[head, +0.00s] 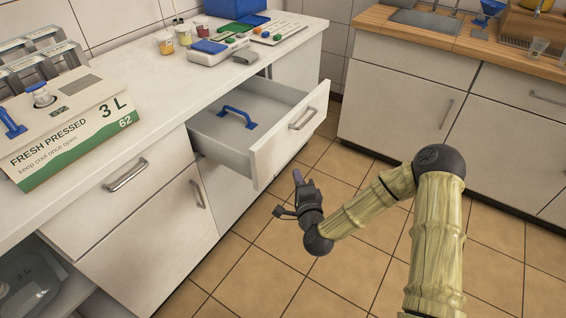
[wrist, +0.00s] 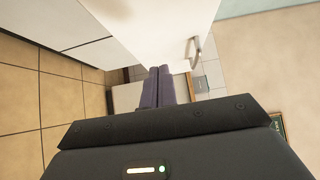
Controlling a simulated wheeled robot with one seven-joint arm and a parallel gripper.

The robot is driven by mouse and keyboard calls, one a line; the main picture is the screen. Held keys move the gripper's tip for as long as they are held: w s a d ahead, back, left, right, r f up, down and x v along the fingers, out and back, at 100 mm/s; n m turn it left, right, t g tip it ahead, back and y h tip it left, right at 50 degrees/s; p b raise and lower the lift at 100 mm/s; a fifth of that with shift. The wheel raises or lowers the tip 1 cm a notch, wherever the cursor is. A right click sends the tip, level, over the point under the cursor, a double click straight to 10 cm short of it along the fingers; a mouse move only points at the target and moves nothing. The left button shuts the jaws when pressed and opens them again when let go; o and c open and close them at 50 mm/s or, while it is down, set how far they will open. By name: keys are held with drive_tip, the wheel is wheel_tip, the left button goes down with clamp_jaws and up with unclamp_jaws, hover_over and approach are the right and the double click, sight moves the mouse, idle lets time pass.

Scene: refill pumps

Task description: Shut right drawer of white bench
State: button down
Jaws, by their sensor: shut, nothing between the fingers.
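The right drawer (head: 289,142) of the white bench (head: 262,70) is pulled well out. A metal bar handle (head: 302,119) sits on its front, and a blue handle-shaped item (head: 238,116) lies inside. My gripper (head: 297,177) is shut and empty, in front of the drawer front and lower in the picture, apparently apart from it. In the wrist view, the shut fingers (wrist: 158,86) point toward a white panel (wrist: 160,30) with a metal handle (wrist: 194,52), which looks like the drawer front. The exact gap between the fingertips and the panel is unclear.
A left drawer with a handle (head: 126,175) is shut. A wooden-topped counter (head: 410,85) stands at the back right. The tiled floor (head: 340,180) between is clear.

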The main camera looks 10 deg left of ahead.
sight(280, 153)
drive_tip(key=shift+w+a, duration=2.75)
drive_tip(key=shift+a, duration=0.15)
drive_tip(key=shift+w, duration=0.1)
